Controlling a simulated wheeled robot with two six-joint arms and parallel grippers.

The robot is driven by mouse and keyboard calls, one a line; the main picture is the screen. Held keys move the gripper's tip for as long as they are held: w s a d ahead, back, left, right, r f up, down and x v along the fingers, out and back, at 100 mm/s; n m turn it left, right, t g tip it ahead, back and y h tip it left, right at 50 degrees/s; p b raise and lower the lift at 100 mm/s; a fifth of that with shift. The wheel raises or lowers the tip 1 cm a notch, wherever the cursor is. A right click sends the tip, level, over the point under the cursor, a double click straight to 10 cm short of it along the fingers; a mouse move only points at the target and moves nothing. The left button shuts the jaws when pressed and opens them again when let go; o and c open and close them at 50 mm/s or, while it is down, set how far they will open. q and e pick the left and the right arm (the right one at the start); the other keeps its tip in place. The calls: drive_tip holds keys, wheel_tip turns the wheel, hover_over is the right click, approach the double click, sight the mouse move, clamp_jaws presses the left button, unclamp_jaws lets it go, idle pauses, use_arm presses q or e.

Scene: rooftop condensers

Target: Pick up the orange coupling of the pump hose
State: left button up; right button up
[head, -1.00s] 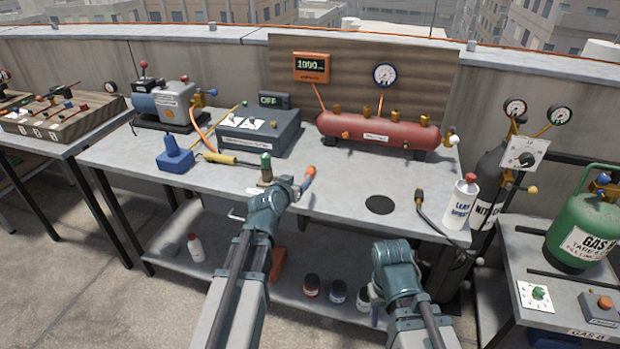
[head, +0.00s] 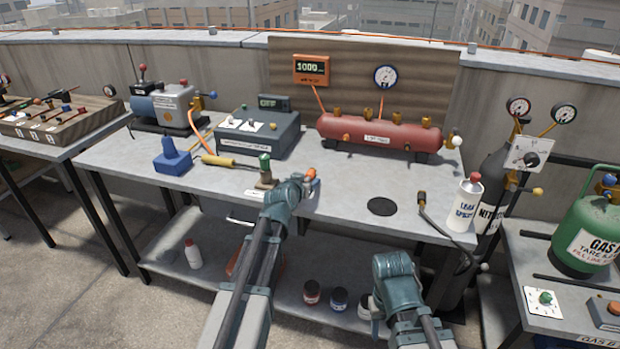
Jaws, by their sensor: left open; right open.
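A small orange piece (head: 312,173), which looks like the coupling, shows on the workbench (head: 340,190) just beyond my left gripper. Its lower part is hidden by the gripper. My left gripper (head: 307,184) is open, with its tip right at the orange piece; I cannot tell whether they touch. My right gripper (head: 392,264) is open, low in front of the bench's front edge, apart from the orange piece. The pump (head: 172,105) stands at the bench's back left, with an orange hose (head: 193,124) running down from it.
A green-topped fitting (head: 265,168) stands just left of my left gripper. A grey box (head: 258,137) and a red tank (head: 375,133) are behind. A white bottle (head: 465,203) and a black hose (head: 425,210) are at right. The bench around the black disc (head: 381,206) is clear.

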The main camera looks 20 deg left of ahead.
use_arm(q)
clamp_jaws()
drive_tip(key=shift+r, duration=0.1)
idle(0.3)
drive_tip(key=shift+r+p, duration=0.8)
drive_tip(key=shift+p, duration=0.1)
wheel_tip(320, 180, up, 2)
drive_tip(key=shift+p, duration=1)
drive_tip(key=s+d, duration=0.3)
drive_tip(key=d, duration=0.1)
drive_tip(key=s+d+r, duration=0.1)
drive_tip(key=s+d, duration=0.2)
drive_tip(key=d, duration=0.1)
drive_tip(key=s+d+p, duration=0.1)
drive_tip(key=s+d, duration=0.2)
drive_tip(key=d, duration=0.2)
drive_tip(key=shift+d+r, duration=0.1)
drive_tip(key=shift+r, duration=0.05)
